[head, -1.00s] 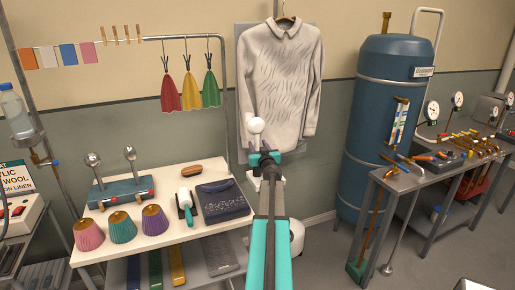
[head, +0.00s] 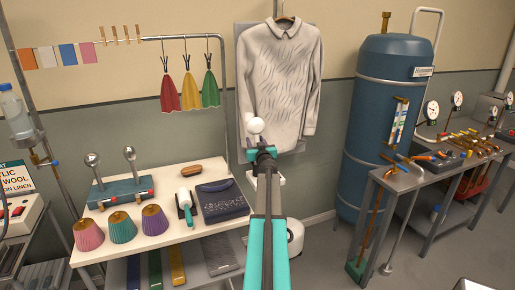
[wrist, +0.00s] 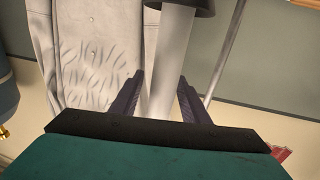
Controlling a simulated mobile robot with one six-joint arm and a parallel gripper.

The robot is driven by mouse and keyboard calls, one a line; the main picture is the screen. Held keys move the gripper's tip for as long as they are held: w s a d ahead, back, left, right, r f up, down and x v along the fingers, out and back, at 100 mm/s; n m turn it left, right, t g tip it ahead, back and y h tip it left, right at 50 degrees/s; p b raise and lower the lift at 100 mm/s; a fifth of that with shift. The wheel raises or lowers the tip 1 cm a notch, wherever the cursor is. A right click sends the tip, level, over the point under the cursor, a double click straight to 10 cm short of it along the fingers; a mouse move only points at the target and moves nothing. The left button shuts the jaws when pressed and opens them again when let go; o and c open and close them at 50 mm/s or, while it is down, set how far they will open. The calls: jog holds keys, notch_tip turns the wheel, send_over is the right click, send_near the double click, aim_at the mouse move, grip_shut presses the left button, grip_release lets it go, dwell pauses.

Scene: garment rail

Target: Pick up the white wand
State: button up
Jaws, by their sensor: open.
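The white wand (wrist: 170,70) shows in the wrist view as a pale upright shaft between my two fingers, with a dark collar at its upper end. In the head view a round white end (head: 256,125) shows just above my gripper (head: 264,153), and the rest is mostly hidden behind my arm. My gripper (wrist: 162,88) is open, with one dark finger on each side of the shaft. A gap shows at least on the left finger's side; how deep the shaft sits between the fingers I cannot tell.
A pale shirt (head: 280,85) hangs on the wall board behind. A white table (head: 150,235) with cones, brushes and a folded dark cloth (head: 222,200) stands left. A blue tank (head: 380,120) and a grey bench (head: 405,180) with tools stand right.

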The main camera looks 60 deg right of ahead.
jog(key=shift+c, duration=0.5)
grip_shut()
jog(key=shift+r, duration=0.2)
notch_tip(320, 180, up, 10)
jog(key=p, duration=0.4)
jog(key=shift+f, duration=0.15)
dwell(0.3)
notch_tip(320, 180, up, 9)
jog(key=p, duration=0.7)
send_over(255, 121)
jog(key=s+d+x, duration=0.1)
jog(key=x, duration=0.3)
jog(key=shift+w+a, duration=0.1)
jog(key=shift+w, duration=0.1)
dwell(0.4)
dwell(0.4)
